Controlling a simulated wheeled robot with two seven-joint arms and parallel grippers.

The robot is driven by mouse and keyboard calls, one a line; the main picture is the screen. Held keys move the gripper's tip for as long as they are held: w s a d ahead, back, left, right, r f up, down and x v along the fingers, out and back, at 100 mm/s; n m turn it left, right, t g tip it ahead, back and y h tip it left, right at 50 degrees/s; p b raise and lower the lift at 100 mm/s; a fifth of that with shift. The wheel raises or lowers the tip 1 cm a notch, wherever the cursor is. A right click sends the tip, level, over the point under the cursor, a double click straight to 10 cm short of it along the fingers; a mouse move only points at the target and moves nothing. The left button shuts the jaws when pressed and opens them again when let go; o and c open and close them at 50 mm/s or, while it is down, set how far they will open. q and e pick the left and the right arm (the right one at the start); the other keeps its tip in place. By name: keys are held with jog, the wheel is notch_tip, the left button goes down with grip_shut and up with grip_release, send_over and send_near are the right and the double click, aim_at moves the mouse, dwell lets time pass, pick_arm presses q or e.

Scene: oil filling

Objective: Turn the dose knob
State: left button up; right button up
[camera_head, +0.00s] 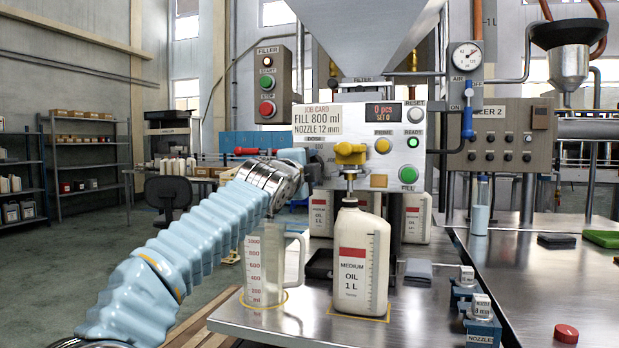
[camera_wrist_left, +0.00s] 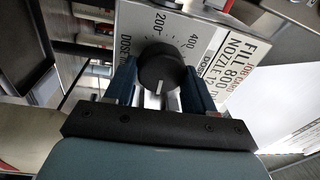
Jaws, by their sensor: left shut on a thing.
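The black round dose knob (camera_wrist_left: 158,75) sits on the white dosing panel (camera_wrist_left: 130,25), beside a scale marked 200 and 400. A white line on the knob lies at its lower middle in the left wrist view. My left gripper (camera_wrist_left: 160,82) is shut on the knob, one blue finger on each side. My right gripper is out of view.
A white oil bottle (camera_head: 361,262) stands upright under the yellow-topped nozzle (camera_head: 349,153). A clear measuring jug (camera_head: 265,268) stands left of it, close beside my arm. A red cap (camera_head: 566,334) lies on the steel table at the right. A green READY light (camera_head: 413,143) glows.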

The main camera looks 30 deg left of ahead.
pick_arm(q)
jog(key=shift+f+n+b, duration=0.1)
jog(key=shift+n+b, duration=0.4)
jog(key=shift+n, duration=0.5)
jog(key=o, duration=1)
jog(key=shift+o, duration=0.2)
jog(key=shift+s, duration=0.1)
jog(key=s+d+f+b, duration=0.1)
jog(key=s+b, duration=0.3)
jog(key=s, duration=0.9)
jog(key=shift+s+d, duration=0.15)
jog(key=shift+d, duration=0.6)
